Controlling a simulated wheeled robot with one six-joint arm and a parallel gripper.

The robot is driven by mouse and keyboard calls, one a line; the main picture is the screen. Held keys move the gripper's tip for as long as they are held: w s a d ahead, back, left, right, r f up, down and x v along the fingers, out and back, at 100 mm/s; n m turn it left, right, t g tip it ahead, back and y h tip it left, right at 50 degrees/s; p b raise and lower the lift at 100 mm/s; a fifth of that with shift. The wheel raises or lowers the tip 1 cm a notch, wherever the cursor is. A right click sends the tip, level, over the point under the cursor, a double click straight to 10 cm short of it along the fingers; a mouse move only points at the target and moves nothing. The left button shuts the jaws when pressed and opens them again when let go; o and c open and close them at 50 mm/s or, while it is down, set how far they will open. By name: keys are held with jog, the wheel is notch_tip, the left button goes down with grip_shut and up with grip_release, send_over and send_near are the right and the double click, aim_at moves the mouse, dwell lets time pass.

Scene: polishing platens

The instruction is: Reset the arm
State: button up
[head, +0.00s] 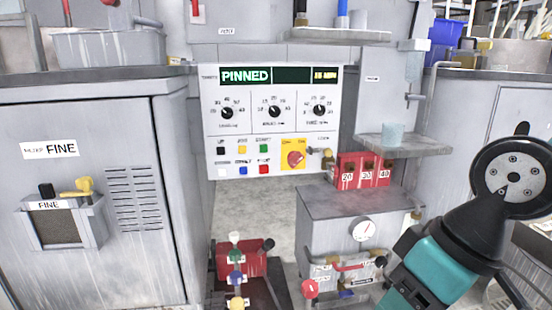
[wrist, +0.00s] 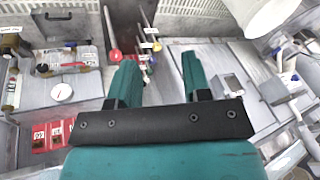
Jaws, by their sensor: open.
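My gripper (wrist: 158,66) shows in the wrist view. Its two teal fingers stand apart, with nothing held between them. Beyond the fingers are a red-handled item and several colored valve knobs, and I see no contact with them. In the head view my arm (head: 440,262) is at the lower right, with a teal section and a dark round joint end. The gripper's fingers cannot be made out in that view.
A control panel (head: 272,120) reads "PINNED". Red boxes (head: 362,172) numbered 20, 30 and 40 stand on a grey cabinet (head: 335,205) with a gauge (head: 364,229). A cabinet marked FINE (head: 125,255) is at left. A shelf (head: 405,148) holds a pale cup (head: 393,134).

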jog(key=s+r+p, duration=0.1)
jog(key=r+p, duration=1.8)
jog(key=s+r+p, duration=0.2)
jog(key=r+p, duration=1.7)
jog(key=r, duration=0.1)
jog(key=shift+s+d+g, duration=0.15)
jog(key=shift+s+g, duration=0.15)
jog(key=shift+g, duration=0.1)
jog(key=shift+c, duration=0.3)
